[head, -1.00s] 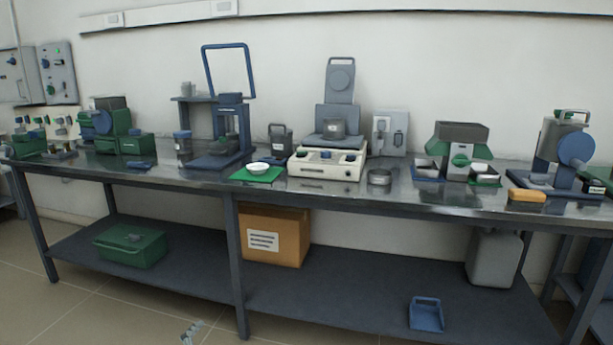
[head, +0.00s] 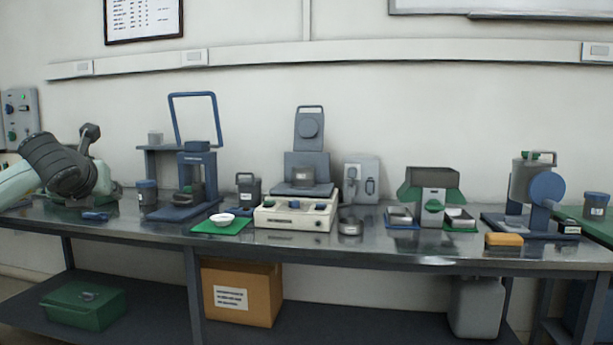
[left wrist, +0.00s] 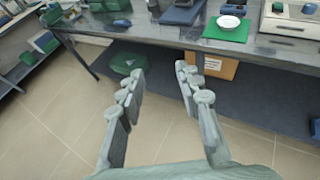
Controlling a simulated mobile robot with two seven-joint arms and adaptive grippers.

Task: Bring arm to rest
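My left arm comes in at the left edge of the head view, in front of the left end of the metal bench (head: 330,243). Its gripper is outside the head view. In the left wrist view my left gripper (left wrist: 160,80) has its two fingers spread wide apart with nothing between them. It points toward the bench's front edge and lower shelf, over the tiled floor, and appears to touch nothing. My right arm and gripper are in neither view.
On the bench stand a blue frame device (head: 190,180), a white bowl on a green mat (head: 205,227), a cream hotplate (head: 295,215) and a grey-green device (head: 433,195). A green box (head: 85,305) and cardboard box (head: 240,292) sit below. Open floor (left wrist: 60,125) lies in front.

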